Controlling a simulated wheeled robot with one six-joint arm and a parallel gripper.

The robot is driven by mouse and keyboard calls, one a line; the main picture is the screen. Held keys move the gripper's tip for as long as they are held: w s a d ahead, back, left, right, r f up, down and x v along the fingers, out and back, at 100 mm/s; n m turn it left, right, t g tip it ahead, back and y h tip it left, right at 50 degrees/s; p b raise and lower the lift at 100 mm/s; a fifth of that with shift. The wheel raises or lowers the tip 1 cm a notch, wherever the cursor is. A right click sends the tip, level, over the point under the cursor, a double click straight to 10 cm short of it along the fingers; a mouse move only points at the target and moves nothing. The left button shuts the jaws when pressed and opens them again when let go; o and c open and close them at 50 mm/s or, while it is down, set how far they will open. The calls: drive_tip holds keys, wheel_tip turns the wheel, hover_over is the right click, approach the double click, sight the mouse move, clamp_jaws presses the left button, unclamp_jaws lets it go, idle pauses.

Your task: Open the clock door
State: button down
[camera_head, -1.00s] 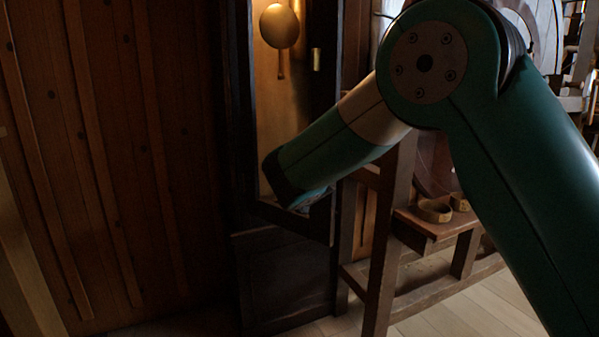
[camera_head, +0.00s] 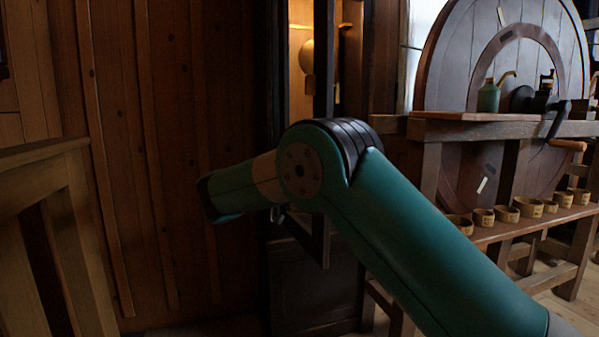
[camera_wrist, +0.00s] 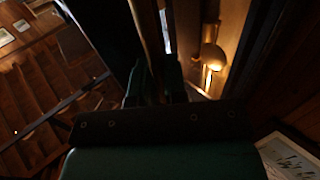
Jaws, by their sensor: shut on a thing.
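The tall dark clock case (camera_head: 310,290) stands against the plank wall in the head view. Its door (camera_head: 323,90) is ajar, with the dark frame standing out from the case towards me. Past its edge I see the lit inside and the round brass pendulum (camera_head: 306,56), which also shows in the wrist view (camera_wrist: 213,57). My gripper (camera_wrist: 157,82) is shut on the door's edge in the wrist view, one finger on each side. In the head view my arm hides most of the gripper and part of the door.
A wooden railing (camera_head: 45,155) is close at the left. At the right stands a bench (camera_head: 500,128) with a large wooden wheel (camera_head: 450,70), a green oil can (camera_head: 489,97) and a shelf of several small wooden bowls (camera_head: 528,207).

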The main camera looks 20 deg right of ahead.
drive_tip(key=shift+w+r, duration=0.15)
drive_tip(key=c, duration=1.2)
unclamp_jaws()
drive_tip(key=shift+a, duration=0.1)
